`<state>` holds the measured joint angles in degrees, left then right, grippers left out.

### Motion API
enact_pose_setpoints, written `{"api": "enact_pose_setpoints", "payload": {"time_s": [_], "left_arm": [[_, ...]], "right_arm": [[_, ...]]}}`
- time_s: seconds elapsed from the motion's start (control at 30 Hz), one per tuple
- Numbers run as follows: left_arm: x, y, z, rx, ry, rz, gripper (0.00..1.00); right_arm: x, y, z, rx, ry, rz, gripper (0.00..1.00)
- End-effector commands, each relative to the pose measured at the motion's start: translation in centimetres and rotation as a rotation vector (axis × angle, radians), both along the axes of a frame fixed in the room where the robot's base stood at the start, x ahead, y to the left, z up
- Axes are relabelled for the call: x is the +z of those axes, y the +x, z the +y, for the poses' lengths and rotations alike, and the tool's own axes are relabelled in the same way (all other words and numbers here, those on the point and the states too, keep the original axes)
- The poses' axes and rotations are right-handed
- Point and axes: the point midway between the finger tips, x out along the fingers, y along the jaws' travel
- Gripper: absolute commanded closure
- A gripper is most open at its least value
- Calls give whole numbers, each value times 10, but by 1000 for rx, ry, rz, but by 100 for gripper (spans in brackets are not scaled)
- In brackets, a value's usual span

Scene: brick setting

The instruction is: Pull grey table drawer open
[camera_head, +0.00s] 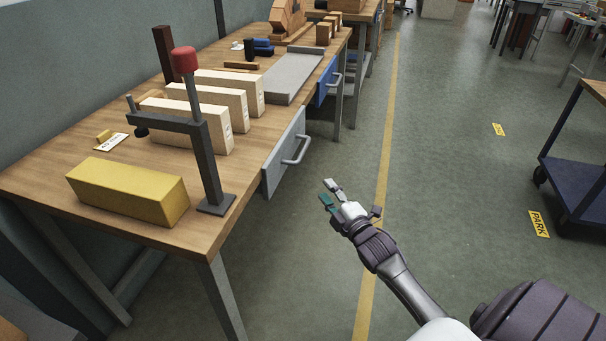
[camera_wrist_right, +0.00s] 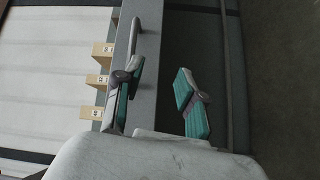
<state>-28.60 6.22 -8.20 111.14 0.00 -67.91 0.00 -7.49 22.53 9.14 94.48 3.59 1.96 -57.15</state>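The grey drawer (camera_head: 283,165) is under the long edge of the near wooden table. Its front sits close along the tabletop edge and looks shut. A pale bar handle (camera_head: 298,150) stands out from the front. My right gripper (camera_head: 329,190) is open and empty, in the air to the right of and lower in the picture than the handle. In the right wrist view, the handle (camera_wrist_right: 133,42) shows beyond the left finger, against a grey panel, and my open gripper (camera_wrist_right: 159,70) has nothing between its fingers. My left gripper is out of view.
The wooden table (camera_head: 50,180) bears a yellow block (camera_head: 128,190), a red-topped clamp stand (camera_head: 205,150) and pale blocks (camera_head: 212,120). A blue drawer (camera_head: 327,82) lies farther back. A dark cart (camera_head: 580,165) stands at right. The floor between is clear.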

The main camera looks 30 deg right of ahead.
Motion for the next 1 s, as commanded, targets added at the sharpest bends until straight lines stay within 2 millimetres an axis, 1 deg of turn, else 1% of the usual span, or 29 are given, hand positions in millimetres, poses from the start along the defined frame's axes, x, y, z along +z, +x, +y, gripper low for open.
{"api": "enact_pose_setpoints", "payload": {"time_s": [0.03, 0.1, 0.2, 0.27, 0.37, 0.7, 0.83, 1.0], "left_arm": [[-2, 1, 0, 1, -1, -7, 60], [5, 2, 0, 1, 0, -10, 60], [12, 2, 0, 2, -1, -12, 60], [16, 2, 0, 2, -1, -14, 60], [24, 3, 0, 3, -1, -19, 60], [65, -1, 2, 6, -2, -42, 60], [79, -3, 2, 7, -3, -50, 60], [91, -7, 3, 8, -2, -54, 60]], "right_arm": [[9, 2, 0, 6, -42, -43, 61], [25, 3, -1, 8, -80, -78, 61], [36, 9, -1, 10, -100, -97, 61], [39, 15, -1, 9, -101, -99, 61], [41, 31, -3, 9, -100, -99, 61], [49, 102, -9, 9, -99, -97, 61], [51, 122, -11, 10, -98, -95, 61], [53, 136, -12, 10, -98, -93, 61]]}}
